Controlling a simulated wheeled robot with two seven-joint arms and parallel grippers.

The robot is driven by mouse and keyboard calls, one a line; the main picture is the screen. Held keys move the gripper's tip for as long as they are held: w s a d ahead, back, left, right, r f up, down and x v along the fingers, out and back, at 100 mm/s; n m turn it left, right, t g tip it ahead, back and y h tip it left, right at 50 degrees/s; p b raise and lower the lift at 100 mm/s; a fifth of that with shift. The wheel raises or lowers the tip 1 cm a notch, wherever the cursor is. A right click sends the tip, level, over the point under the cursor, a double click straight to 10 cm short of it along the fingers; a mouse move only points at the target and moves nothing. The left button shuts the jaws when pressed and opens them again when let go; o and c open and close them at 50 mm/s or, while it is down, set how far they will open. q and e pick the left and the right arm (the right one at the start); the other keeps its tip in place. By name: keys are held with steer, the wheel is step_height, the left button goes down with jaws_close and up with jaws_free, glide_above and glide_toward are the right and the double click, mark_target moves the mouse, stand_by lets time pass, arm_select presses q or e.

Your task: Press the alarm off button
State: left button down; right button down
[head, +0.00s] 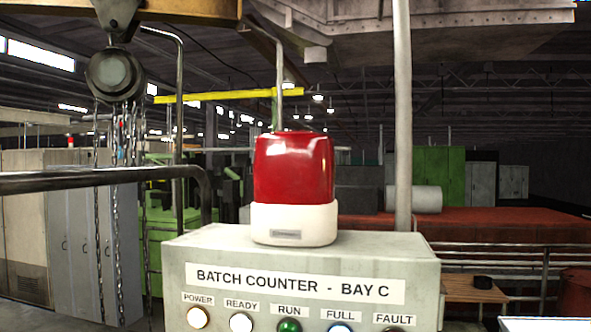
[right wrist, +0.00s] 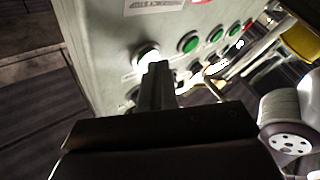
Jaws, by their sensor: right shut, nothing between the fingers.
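The batch counter box (head: 300,262), pale grey, stands upright at the centre of the head view. A red beacon (head: 293,168) on a white base sits on top. In the right wrist view, my right gripper (right wrist: 156,70) is shut and empty, its fingertips at a white button (right wrist: 147,54) on a pale panel (right wrist: 110,45). I cannot tell whether they touch it. Several green buttons (right wrist: 188,42) run up to the right of it, with a red one (right wrist: 248,21) at the end. No legible label shows which button is alarm off. My left gripper is not in view.
The box front has a row of lamps: POWER (head: 197,317) and READY (head: 241,323) look white, RUN (head: 289,325) is green. A chain hoist (head: 115,75) hangs at the left. A pale spool-like cylinder (right wrist: 290,125) stands at the right in the right wrist view.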

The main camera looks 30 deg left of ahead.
steer(key=shift+s+b, duration=0.3)
steer(key=shift+b, duration=0.05)
steer(key=shift+s+d, duration=0.1)
steer(key=s, duration=0.2)
steer(key=s+d+b, duration=0.1)
steer(key=s, duration=0.2)
steer(key=shift+s+d+b, duration=0.3)
steer(key=shift+s+b, duration=0.05)
steer(key=shift+b, duration=0.05)
steer(key=shift+w, duration=0.1)
